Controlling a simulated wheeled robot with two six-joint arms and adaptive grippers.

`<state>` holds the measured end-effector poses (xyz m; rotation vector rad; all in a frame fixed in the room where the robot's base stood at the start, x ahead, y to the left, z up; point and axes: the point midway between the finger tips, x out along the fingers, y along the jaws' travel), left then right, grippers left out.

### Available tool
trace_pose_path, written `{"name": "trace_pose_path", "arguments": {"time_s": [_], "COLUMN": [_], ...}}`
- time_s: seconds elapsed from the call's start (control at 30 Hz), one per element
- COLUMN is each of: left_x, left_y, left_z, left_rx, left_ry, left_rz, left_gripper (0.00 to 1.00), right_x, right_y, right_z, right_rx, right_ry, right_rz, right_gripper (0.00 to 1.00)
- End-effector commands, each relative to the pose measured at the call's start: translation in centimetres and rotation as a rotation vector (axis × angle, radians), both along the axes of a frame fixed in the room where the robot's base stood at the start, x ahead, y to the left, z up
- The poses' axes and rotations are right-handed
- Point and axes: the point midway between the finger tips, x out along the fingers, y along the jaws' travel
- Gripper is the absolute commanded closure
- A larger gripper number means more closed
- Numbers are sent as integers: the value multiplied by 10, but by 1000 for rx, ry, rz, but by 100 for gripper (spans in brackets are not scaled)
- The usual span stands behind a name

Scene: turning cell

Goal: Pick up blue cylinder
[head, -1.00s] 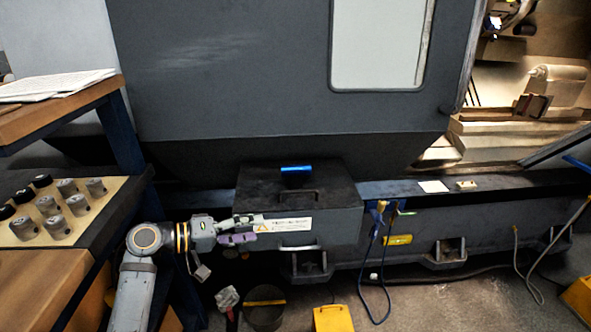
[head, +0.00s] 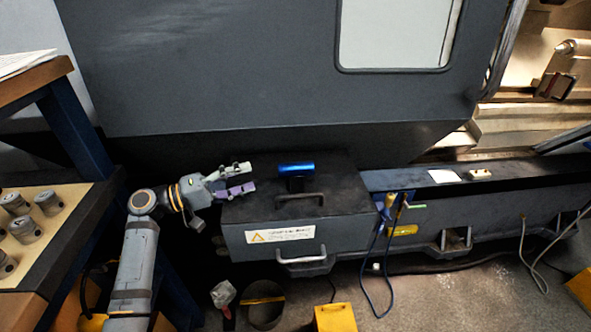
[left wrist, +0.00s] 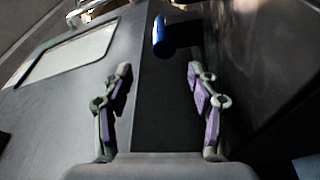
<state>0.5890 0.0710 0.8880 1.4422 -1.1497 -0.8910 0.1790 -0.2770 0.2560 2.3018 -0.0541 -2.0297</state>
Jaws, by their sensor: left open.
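The blue cylinder (head: 296,169) lies on its side on top of the dark grey box (head: 345,196), behind the box's top handle. My left gripper (head: 252,178) is open and empty, at the left edge of the box top, left of the cylinder and apart from it. In the left wrist view the cylinder (left wrist: 162,36) shows beyond the fingertips, between the lines of the two open fingers (left wrist: 158,72). My right gripper is in neither view.
The large grey machine panel (head: 260,80) rises right behind the box. At left stands a wooden bench with a tray of metal parts (head: 48,202). A white card (head: 444,176) lies on the ledge at right. A yellow block (head: 334,318) is on the floor.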

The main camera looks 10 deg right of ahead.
Motion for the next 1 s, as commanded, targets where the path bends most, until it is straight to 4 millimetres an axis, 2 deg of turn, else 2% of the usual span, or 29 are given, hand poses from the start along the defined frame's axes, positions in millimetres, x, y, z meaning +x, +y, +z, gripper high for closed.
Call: {"name": "trace_pose_path", "arguments": {"time_s": [0.03,0.17,0.37,0.6,0.7,0.93,0.97,1.0], "left_x": [0,3,5,16,19,19,19,19], "left_y": [0,-14,-20,-61,-71,-73,-72,-72], "left_z": [-10,-7,-7,-3,-3,-4,-4,-4], "left_rx": [-2,-4,-3,-4,-2,1,1,1], "left_ry": [3,-2,-2,-1,-2,-2,-2,-2], "left_rz": [0,-1,0,-1,0,0,0,0], "left_gripper": [40,40,40,40,40,40,42,47], "right_x": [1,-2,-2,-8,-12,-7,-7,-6], "right_y": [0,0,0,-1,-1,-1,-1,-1], "right_z": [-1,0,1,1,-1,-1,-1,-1], "right_rx": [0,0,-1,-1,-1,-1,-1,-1], "right_ry": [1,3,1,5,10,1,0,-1], "right_rz": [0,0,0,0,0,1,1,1], "right_gripper": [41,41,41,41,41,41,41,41]}}
